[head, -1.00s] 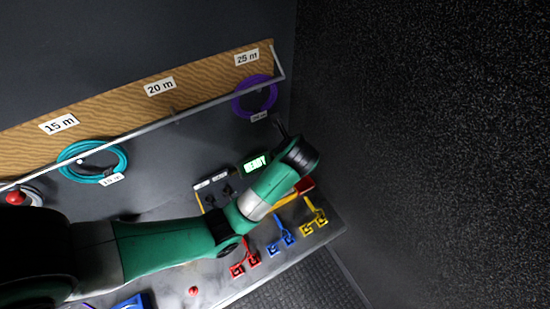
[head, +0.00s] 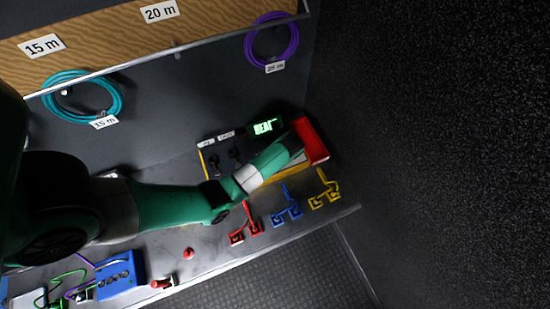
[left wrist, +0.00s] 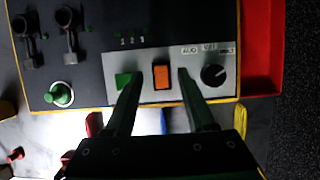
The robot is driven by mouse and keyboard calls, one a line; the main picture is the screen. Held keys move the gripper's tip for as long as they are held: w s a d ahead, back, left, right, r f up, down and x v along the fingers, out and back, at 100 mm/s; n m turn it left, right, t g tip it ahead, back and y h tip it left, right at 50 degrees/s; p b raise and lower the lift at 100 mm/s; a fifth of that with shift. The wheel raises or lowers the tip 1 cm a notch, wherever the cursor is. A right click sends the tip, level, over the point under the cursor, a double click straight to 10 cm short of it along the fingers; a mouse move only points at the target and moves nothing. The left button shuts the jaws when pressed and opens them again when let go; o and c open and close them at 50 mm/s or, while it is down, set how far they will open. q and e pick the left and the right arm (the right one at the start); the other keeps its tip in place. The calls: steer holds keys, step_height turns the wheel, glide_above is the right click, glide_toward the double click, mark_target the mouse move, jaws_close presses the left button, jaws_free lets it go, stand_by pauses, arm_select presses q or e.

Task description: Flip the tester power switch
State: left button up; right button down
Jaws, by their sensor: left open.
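The tester (head: 203,160) is a dark-faced box with a yellow edge and a red side, at the back right of the bench in the head view. In the left wrist view its orange rocker switch (left wrist: 161,77) sits on a grey panel (left wrist: 175,57). My left gripper (left wrist: 158,76) is open, with one finger on each side of the switch as seen from the wrist; the gap to the panel cannot be judged. In the head view my left arm reaches over the tester and hides the switch. My right gripper is not in view.
Beside the switch are a black knob (left wrist: 213,75) and a green square, partly behind a finger. A green button (left wrist: 60,94) and black levers are further left. Red (head: 245,228), blue (head: 287,208) and yellow (head: 325,193) clips lie in front. Cable coils hang behind.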

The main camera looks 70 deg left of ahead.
arm_select(q)
steer(key=shift+x, duration=1.2)
jaws_close()
